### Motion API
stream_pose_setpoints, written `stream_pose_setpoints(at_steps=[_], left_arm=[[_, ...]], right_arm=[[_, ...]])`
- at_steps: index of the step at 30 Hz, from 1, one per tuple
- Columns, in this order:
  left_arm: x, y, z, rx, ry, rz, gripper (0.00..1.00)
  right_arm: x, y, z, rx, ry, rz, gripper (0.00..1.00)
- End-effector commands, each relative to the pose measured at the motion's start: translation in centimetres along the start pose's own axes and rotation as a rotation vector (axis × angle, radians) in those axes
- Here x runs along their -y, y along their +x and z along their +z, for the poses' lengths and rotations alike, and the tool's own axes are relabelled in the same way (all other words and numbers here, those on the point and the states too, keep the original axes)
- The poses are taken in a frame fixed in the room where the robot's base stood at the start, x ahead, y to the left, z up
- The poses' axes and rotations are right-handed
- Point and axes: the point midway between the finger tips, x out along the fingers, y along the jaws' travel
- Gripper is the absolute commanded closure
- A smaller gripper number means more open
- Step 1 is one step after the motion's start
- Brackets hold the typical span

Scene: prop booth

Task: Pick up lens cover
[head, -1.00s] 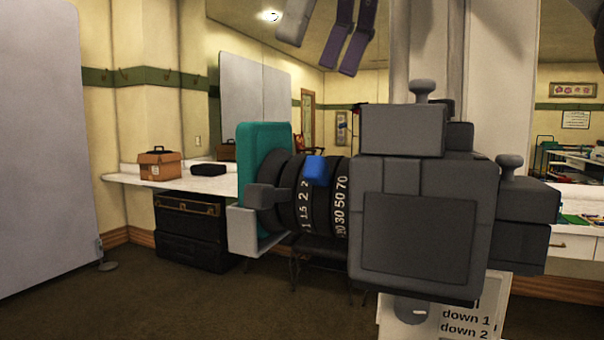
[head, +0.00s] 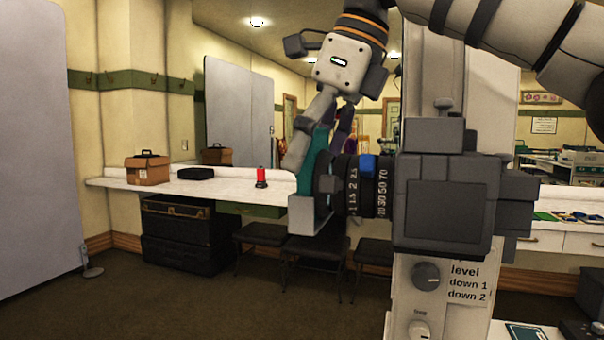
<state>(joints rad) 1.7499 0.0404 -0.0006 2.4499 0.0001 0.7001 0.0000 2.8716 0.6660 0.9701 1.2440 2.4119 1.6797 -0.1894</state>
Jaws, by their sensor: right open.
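The lens cover (head: 316,158) is a teal upright plate at the left, front end of a big dark camera's lens (head: 366,184), seen at a slant. Its lower part is behind a light grey bracket (head: 307,214). My right gripper (head: 325,128) reaches down from above and is open. One grey finger is on the left of the cover's upper part, and a dark purple finger is on its right, toward the lens. I cannot tell whether the fingers touch the cover. My left gripper is not in view.
The camera body (head: 448,205) stands on a white pedestal with knobs. Chairs and black trunks (head: 176,235) stand below. A grey panel is at left.

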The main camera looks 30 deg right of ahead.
Motion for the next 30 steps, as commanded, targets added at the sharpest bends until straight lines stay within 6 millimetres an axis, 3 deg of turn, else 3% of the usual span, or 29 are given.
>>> stream_pose_setpoints(at_steps=[8,15,25,30], left_arm=[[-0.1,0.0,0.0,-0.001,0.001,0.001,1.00],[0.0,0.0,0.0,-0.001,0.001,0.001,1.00],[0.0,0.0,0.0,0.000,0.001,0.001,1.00],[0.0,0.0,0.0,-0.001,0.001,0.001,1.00]], right_arm=[[0.3,0.4,0.0,0.001,-0.001,0.000,0.03],[0.3,0.4,0.0,0.001,-0.001,0.000,0.55],[0.2,0.2,0.0,0.001,0.000,-0.001,0.56],[-0.7,-1.3,0.1,0.002,0.004,-0.004,0.56]])
